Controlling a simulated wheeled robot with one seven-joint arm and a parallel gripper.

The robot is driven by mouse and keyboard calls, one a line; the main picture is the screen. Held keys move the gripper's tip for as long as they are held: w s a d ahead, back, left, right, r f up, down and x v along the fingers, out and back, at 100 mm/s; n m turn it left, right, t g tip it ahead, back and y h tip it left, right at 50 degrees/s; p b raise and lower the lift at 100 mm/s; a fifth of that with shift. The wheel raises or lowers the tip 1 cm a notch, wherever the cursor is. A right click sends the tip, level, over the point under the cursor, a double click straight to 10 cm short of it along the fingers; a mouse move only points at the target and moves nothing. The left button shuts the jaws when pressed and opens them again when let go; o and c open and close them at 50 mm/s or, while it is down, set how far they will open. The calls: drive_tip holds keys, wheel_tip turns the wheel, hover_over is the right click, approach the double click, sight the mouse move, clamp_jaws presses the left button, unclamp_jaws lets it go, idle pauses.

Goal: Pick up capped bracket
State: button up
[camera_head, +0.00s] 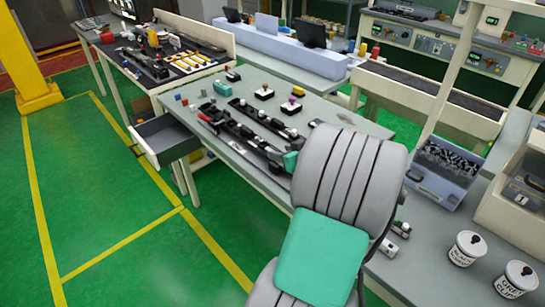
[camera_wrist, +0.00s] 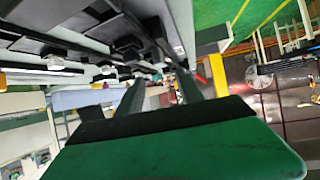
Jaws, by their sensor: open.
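I cannot tell for sure which part is the capped bracket. Long dark pieces with small white parts on them (camera_head: 240,128) lie along the grey workbench (camera_head: 290,82) in the head view. My gripper is mostly hidden behind my grey and teal arm there; a teal part of it shows at the bench's near end. In the wrist view my gripper (camera_wrist: 164,92) has its two dark fingers apart, with nothing clearly between them. Dark parts with white pieces (camera_wrist: 100,42) fill the upper left of that view, close by and tilted.
An open drawer (camera_head: 166,138) juts from the bench's left side. A teal box (camera_head: 222,88) and two small button boxes (camera_head: 264,92) stand farther back. A bin of dark clips (camera_head: 440,175) and two labelled tubs (camera_head: 467,250) are at right. Green floor at left is clear.

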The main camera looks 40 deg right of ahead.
sight(270, 149)
drive_tip(key=p+x, duration=0.2)
drive_tip(key=x, duration=0.5)
drive_tip(key=shift+w+a+f, duration=0.1)
drive_tip(key=shift+f, duration=0.1)
clamp_jaws()
